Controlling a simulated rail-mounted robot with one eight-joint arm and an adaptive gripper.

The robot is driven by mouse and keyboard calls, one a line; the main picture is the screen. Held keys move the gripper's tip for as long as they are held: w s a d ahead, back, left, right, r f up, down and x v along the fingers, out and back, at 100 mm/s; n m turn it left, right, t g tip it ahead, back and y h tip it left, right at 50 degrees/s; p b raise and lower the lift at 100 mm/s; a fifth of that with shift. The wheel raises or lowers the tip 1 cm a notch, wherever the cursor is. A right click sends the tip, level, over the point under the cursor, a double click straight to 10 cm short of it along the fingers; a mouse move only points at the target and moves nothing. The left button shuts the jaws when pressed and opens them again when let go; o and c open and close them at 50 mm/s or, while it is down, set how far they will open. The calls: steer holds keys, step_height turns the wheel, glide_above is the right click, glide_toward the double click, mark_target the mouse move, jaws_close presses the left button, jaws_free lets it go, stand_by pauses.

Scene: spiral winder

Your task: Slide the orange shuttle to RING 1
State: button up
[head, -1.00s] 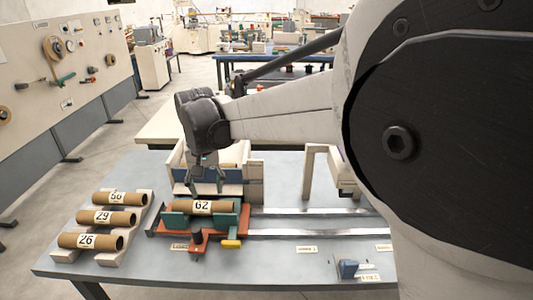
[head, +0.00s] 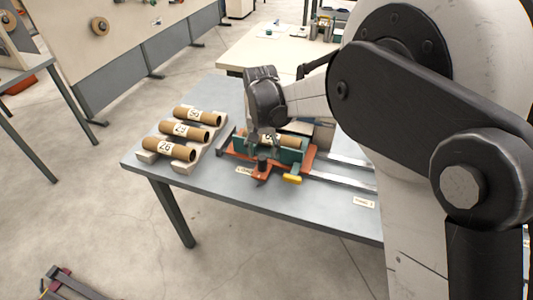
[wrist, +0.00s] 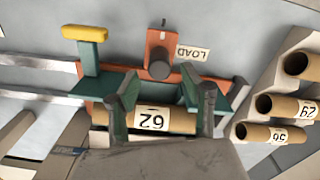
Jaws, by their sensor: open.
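The orange shuttle (head: 309,158) sits at the left end of its rails, beside the LOAD label (head: 243,170). It carries green side plates and a cardboard tube marked 62 (wrist: 152,119). A dark round knob (wrist: 159,68) stands on its orange front tab, and a yellow-tipped green lever (wrist: 84,34) is beside it. My gripper (wrist: 165,95) is open above the shuttle, its two fingers apart over the tube's near side, with the knob beyond the fingertips. In the head view my gripper (head: 264,134) partly hides the tube. A label farther right (head: 364,203) is too small to read surely.
Tubes 26 (head: 168,149), 29 and 56 lie on a pale rack (head: 184,167) left of the shuttle. Metal rails (head: 345,180) run right from the shuttle, and their visible part is clear. My arm hides the table's right side.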

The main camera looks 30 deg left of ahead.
mark_target(262, 157)
steer(key=shift+f, duration=1.7)
jaws_close()
